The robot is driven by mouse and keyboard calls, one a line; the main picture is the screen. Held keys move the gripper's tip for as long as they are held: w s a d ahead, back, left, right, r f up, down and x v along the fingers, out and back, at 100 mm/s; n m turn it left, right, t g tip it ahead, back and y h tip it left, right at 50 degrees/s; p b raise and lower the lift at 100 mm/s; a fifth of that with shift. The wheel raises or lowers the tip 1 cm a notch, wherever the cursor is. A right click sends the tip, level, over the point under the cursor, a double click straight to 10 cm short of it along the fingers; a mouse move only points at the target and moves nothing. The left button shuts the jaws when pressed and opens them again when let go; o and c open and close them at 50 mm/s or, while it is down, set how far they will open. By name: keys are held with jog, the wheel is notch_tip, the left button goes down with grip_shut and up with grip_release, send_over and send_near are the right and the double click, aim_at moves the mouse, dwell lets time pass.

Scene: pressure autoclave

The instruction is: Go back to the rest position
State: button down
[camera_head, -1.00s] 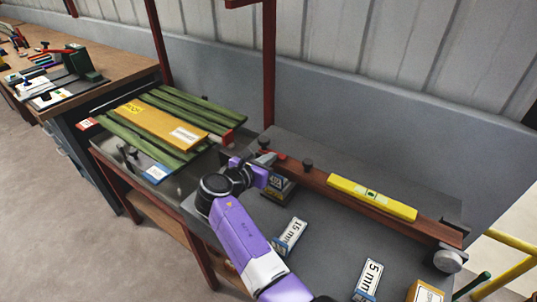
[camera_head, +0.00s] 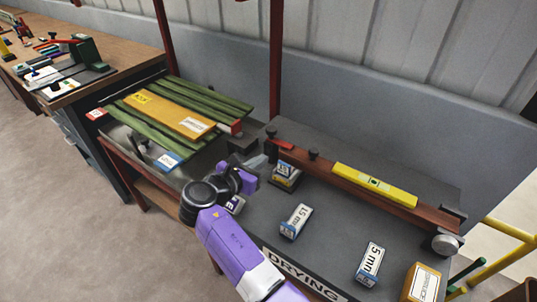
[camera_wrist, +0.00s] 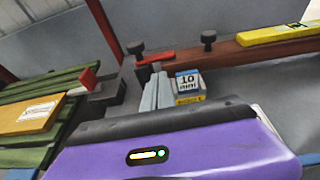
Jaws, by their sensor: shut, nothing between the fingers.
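My purple gripper (camera_head: 260,163) is above the dark table, by the left end of a red-brown beam (camera_head: 335,177). In the wrist view, its two grey fingers (camera_wrist: 154,92) are together with nothing between them. A small blue, white and yellow block marked 10 (camera_wrist: 187,84) shows just right of the fingers; it also shows in the head view (camera_head: 286,175), below the beam. My arm reaches up from the bottom of the head view and covers part of the table. Another small labelled block (camera_head: 235,205) is partly hidden beside my gripper.
A yellow level (camera_head: 375,184) lies on the beam. Blocks marked 15 min (camera_head: 296,221) and 5 min (camera_head: 370,262) stand on the table, with an orange box (camera_head: 422,284) at front right. Green slats and an orange board (camera_head: 172,113) lie at left. A wall stands behind.

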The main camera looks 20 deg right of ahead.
jog(key=w+a+r+m+t+y, duration=0.2)
jog(key=a+r+m+t+y, duration=0.15)
jog(key=a, duration=0.55)
jog(key=s+a+f+m+y, duration=0.1)
jog(key=s+f+y, duration=0.1)
jog(key=s+a+f+m+t+y, duration=0.1)
jog(key=s+f+m+y, duration=0.1)
jog(key=s+a+f+m+t+y, duration=0.1)
jog(key=s+y, duration=0.1)
jog(key=y, duration=0.1)
jog(key=shift+a+f+m, duration=0.1)
jog(key=shift+f+m, duration=0.15)
jog(key=shift+f, duration=0.15)
jog(key=s+d+r+m, duration=0.2)
jog(key=s+d+m, duration=0.3)
jog(key=s, duration=1)
jog(key=s+d+r+m, duration=0.2)
jog(key=s+d+m, duration=0.3)
jog(key=s, duration=1.1)
jog(key=s+d+r+m+y, duration=0.1)
jog(key=s+d+m, duration=0.4)
jog(key=s, duration=1)
jog(key=r+m, duration=0.1)
jog(key=m, duration=0.1)
jog(key=shift+s+m, duration=0.3)
